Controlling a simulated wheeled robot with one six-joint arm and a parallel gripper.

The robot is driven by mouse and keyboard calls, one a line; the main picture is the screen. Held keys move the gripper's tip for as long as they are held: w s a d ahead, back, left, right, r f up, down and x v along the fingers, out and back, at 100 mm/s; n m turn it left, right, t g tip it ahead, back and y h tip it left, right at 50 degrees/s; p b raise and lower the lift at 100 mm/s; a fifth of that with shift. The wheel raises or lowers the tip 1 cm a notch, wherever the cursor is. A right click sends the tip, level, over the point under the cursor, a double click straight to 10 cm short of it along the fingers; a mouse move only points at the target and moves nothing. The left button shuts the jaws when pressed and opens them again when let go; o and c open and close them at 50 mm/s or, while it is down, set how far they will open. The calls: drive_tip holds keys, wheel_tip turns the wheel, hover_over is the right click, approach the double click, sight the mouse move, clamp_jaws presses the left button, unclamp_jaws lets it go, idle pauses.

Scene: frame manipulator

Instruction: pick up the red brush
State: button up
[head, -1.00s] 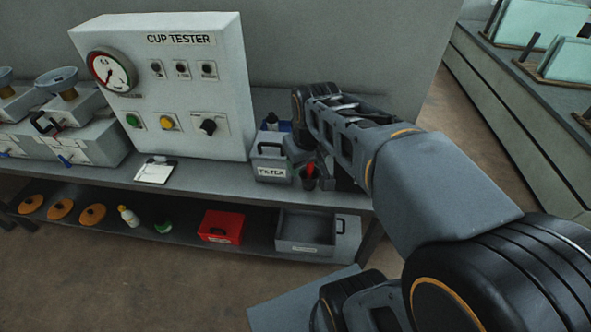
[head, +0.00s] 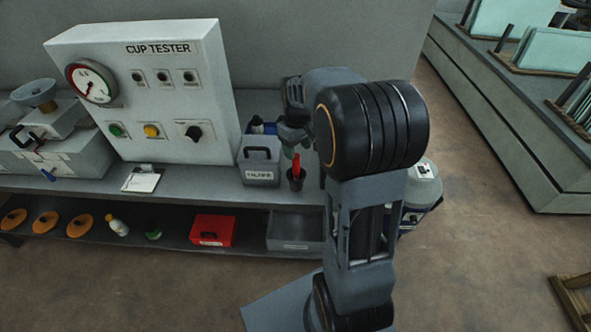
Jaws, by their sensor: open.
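The red brush (head: 296,165) stands upright in a small dark cup (head: 296,184) on the bench top, right of the grey filter box. Only its red upper part shows above the cup's rim. My gripper (head: 291,150) is just above and beside the brush's top end, in front of the wall. It is open, but its fingers are small and partly hidden by my arm. I cannot tell whether they touch the brush.
The grey filter box (head: 259,167) stands close left of the cup, with dark bottles behind it. The cup tester (head: 150,95) is farther left. A red box (head: 212,230) and grey bin (head: 292,232) sit on the lower shelf. A canister (head: 423,185) stands right of my arm.

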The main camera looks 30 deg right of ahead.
sight(296, 155)
drive_tip(key=shift+w+f+p, duration=0.2)
drive_tip(key=shift+f+p, duration=0.35)
drive_tip(key=shift+f, duration=2.3)
drive_tip(key=shift+c, duration=0.4)
drive_tip(key=c, duration=0.9)
drive_tip(key=shift+c, duration=0.2)
